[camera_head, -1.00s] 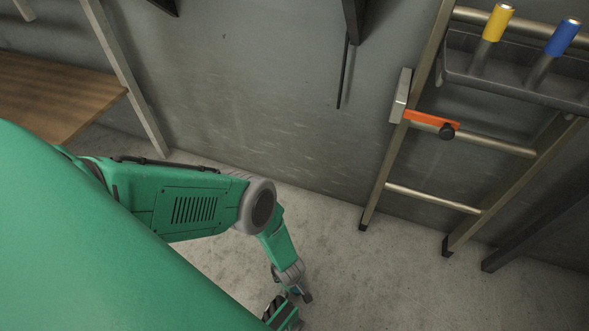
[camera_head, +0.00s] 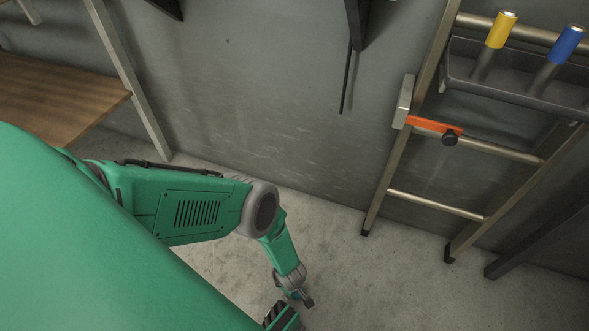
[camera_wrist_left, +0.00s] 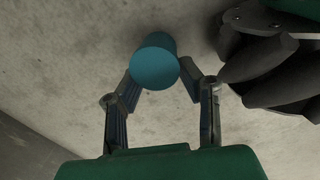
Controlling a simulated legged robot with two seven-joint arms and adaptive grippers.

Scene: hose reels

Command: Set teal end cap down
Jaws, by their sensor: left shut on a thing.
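The teal end cap (camera_wrist_left: 155,60) is a short round cylinder in the left wrist view, held between the fingertips of my left gripper (camera_wrist_left: 160,78). The gripper is shut on it, with one finger on each side. Bare concrete floor shows behind the cap; I cannot tell how far above the floor it is, or whether it touches. In the head view my left arm reaches down, and the left gripper (camera_head: 300,297) is small and low over the floor, with the cap hard to make out there. My right gripper is in neither view.
A metal ladder (camera_head: 437,205) leans at the right, with an orange bar (camera_head: 430,125) and a dark tray (camera_head: 510,87) with yellow (camera_head: 501,30) and blue (camera_head: 566,44) cylinders. A wooden tabletop (camera_head: 50,105) is at left. Open concrete floor (camera_head: 370,280) lies between.

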